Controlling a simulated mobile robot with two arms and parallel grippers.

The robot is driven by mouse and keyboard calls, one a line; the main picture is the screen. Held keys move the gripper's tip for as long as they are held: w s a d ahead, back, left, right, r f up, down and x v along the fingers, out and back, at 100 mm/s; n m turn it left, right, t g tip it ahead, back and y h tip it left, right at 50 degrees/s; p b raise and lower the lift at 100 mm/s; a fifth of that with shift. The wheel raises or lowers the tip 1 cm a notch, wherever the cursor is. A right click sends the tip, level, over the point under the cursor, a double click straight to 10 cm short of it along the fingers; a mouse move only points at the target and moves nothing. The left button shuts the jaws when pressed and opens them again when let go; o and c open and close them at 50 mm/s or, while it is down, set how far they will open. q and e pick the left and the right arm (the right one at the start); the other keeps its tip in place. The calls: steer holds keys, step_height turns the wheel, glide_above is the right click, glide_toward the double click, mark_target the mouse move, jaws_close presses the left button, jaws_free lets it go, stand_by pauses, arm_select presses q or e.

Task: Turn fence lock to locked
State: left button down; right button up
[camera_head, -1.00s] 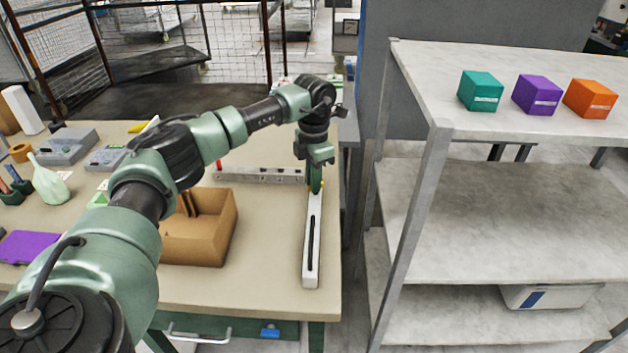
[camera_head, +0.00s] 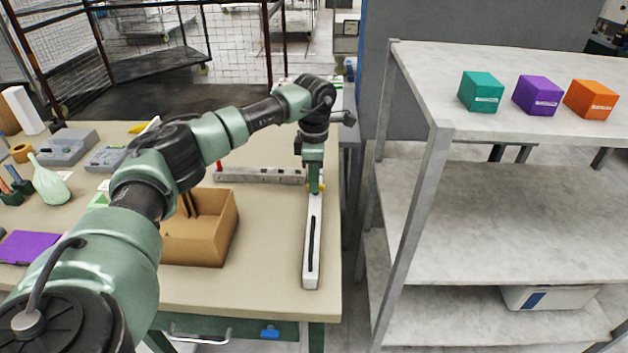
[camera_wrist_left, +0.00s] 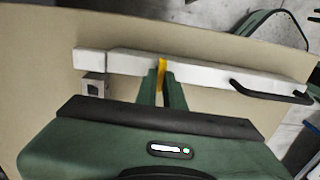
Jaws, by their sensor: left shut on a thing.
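The fence lock is a small yellow lever (camera_wrist_left: 161,72) on the bar. My left gripper (camera_head: 315,189) is over the far end of the bar. In the wrist view its two fingers (camera_wrist_left: 161,92) are closed on the yellow lever, which shows between their tips. The fingers hide part of the lever, and its exact angle is hard to tell. My right gripper is not in view.
A grey rail (camera_head: 260,175) with holes meets the fence's far end. An open cardboard box (camera_head: 215,235) stands to its left. A grey shelf unit (camera_head: 500,205) with teal, purple and orange boxes stands at right. The tabletop between box and fence is clear.

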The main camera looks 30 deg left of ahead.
arm_select(q)
steer(key=shift+r, duration=0.1)
steer(key=c, duration=1.5)
jaws_free()
step_height(320, 180, up, 8)
steer(key=shift+f+b, duration=0.15)
steer(key=shift+b, duration=0.55)
steer(key=shift+d+f, duration=0.1)
